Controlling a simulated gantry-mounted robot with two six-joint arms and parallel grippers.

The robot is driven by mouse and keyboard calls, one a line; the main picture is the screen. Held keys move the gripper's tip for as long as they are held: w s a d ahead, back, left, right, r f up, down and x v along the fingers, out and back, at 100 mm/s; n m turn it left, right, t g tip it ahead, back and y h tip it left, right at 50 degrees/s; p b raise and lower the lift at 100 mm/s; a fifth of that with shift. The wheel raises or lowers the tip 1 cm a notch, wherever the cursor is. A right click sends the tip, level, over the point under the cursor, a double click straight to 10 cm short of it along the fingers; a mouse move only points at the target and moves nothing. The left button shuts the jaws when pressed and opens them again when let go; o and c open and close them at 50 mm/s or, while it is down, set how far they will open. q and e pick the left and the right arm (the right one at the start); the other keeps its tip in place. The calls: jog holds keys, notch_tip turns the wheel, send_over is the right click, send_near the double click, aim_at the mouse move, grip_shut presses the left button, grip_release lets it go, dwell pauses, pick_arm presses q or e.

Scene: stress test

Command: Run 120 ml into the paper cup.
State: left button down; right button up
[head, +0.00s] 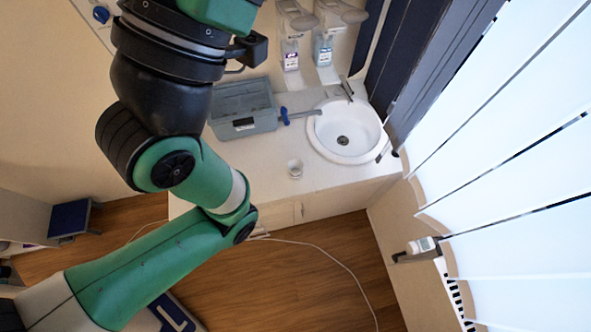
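A small white cup (295,168), which looks like the paper cup, stands upright on the white counter near its front edge. It is left of the round white sink (345,131). What is inside the cup is too small to tell. A metal tap (346,88) stands at the sink's back rim. My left arm comes in from the lower left, and its upper end runs out of the picture at the top. Its gripper does not show. My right arm and gripper do not show.
A grey-blue bin (243,107) stands on the counter behind the cup. A blue-ended grey rod (300,115) lies between bin and sink. Two dispenser bottles, purple-labelled (290,55) and blue (323,49), hang behind. The counter (318,174) right of the cup is bare.

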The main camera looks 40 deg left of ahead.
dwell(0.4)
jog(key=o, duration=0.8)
